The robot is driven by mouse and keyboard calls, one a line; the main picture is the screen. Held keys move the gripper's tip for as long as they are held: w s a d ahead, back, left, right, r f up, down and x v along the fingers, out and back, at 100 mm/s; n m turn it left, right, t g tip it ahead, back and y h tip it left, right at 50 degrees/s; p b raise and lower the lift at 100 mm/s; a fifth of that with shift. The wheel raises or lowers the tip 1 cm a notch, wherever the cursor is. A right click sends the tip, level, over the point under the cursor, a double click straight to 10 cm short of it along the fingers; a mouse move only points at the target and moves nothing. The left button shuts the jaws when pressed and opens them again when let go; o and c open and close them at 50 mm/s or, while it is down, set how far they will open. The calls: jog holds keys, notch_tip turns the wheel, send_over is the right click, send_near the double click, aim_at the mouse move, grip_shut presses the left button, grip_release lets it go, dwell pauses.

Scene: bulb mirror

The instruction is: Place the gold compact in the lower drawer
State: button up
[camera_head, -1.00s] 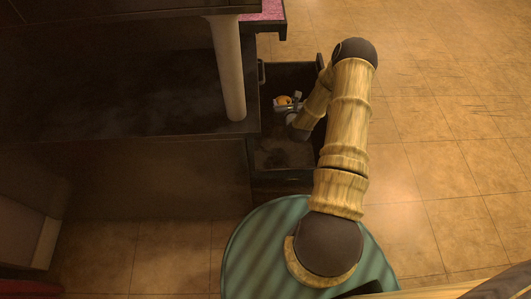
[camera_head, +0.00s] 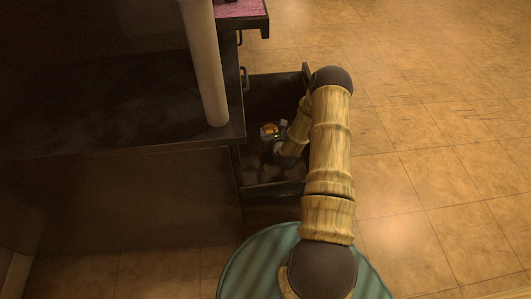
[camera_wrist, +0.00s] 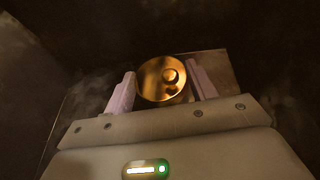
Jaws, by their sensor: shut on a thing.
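The gold compact (camera_wrist: 160,82) is round and shiny. In the wrist view it sits between the two pale fingers of my gripper (camera_wrist: 162,88), which are shut on it. In the head view the compact (camera_head: 269,129) shows small and orange at the tip of my gripper (camera_head: 272,133), inside the outline of the open lower drawer (camera_head: 274,188). The drawer is dark and pulled out from the dark cabinet. My arm hides its right part. I cannot tell whether the compact touches the drawer floor.
The dark cabinet (camera_head: 150,190) with a pale column (camera_head: 205,70) stands left of the drawer. An upper drawer with a pink lining (camera_head: 238,9) juts out at the top. Open tiled floor (camera_head: 440,140) lies to the right.

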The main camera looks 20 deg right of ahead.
jog(key=shift+f+b, duration=0.85)
jog(key=shift+f, duration=1.05)
jog(key=shift+f+b, duration=1.4)
jog(key=shift+f, duration=0.45)
jog(key=shift+f, duration=0.15)
jog(key=o, duration=1)
